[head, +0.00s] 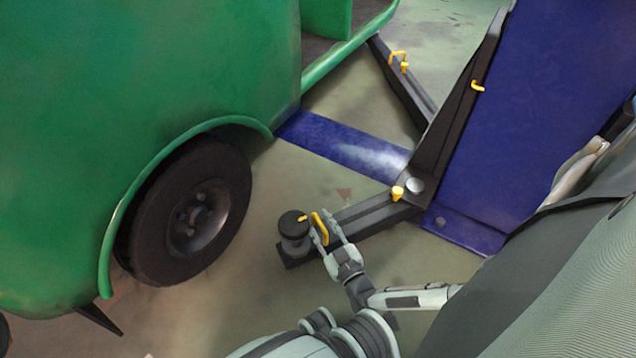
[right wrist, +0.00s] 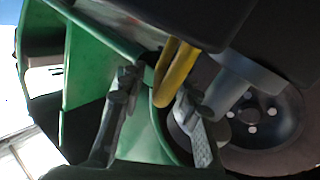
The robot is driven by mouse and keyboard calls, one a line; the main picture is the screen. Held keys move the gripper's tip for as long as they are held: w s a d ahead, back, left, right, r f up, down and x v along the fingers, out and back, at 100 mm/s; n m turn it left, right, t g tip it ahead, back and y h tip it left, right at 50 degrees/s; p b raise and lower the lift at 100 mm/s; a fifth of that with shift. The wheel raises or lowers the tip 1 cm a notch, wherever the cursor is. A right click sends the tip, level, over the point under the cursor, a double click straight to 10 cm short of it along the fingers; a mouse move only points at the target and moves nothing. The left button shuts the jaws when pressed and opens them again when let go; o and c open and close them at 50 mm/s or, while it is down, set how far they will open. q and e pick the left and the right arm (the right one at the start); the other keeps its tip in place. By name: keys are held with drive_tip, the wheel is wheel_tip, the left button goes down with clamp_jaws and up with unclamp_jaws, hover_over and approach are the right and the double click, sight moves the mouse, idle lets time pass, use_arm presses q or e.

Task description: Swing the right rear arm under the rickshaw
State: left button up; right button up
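The green rickshaw (head: 150,70) fills the left of the head view, its dark wheel (head: 190,215) towards the black lift arm. This lift arm (head: 365,213) reaches left from the blue post, with a round black pad (head: 292,232) at its free end, beside the wheel and outside the body. A yellow handle (head: 320,229) stands near the pad. My right gripper (head: 328,222) is open at the handle, one finger on each side. In the right wrist view the yellow handle (right wrist: 176,75) shows between the spread fingers; contact is unclear. My left gripper is not in view.
The blue post (head: 540,110) stands at the right, with a blue floor plate (head: 345,147) running towards the rickshaw. A second black lift arm (head: 400,85) points up-left towards the rickshaw's sill. Bare floor lies between wheel and pad.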

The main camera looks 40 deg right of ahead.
clamp_jaws()
idle(0.4)
